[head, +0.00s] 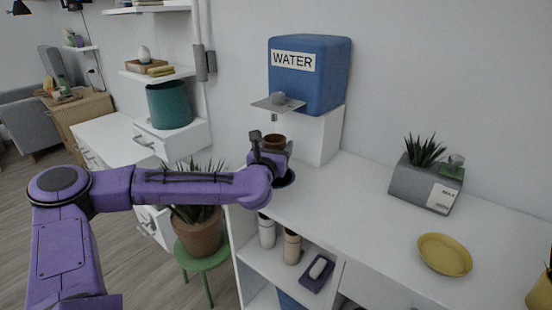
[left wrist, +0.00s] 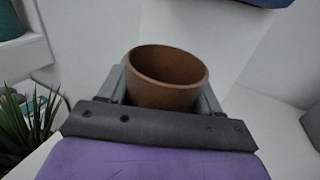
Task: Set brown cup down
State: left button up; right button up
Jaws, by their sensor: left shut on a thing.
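The brown cup (head: 274,142) is upright, near the desk's back left, in front of the white block under the water dispenser. My left gripper (head: 268,155) is shut on it, and the arm reaches in from the left. In the left wrist view the cup (left wrist: 167,78) sits between the two fingers, its open rim showing; its lower part is hidden by the gripper. My right gripper is out of view.
The blue water dispenser (head: 325,75) with its tray (head: 278,103) stands just above and behind the cup. The desk top (head: 340,205) is clear to the right, up to a yellow plate (head: 444,254) and a grey planter (head: 415,185). A potted plant (head: 198,232) stands below my arm.

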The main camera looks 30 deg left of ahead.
pick_arm(q)
notch_tip(320, 180, down, 3)
jog(key=shift+w+a+f, duration=0.1)
jog(key=shift+w+f, duration=0.05)
jog(key=shift+f, duration=0.05)
jog(key=shift+f+b, duration=0.15)
jog(key=shift+b, duration=0.3)
jog(key=o, duration=1.2)
jog(key=shift+o, duration=0.2)
jog(key=shift+r+p, duration=0.25)
jog(key=shift+p, duration=0.15)
jog(key=v, duration=1.2)
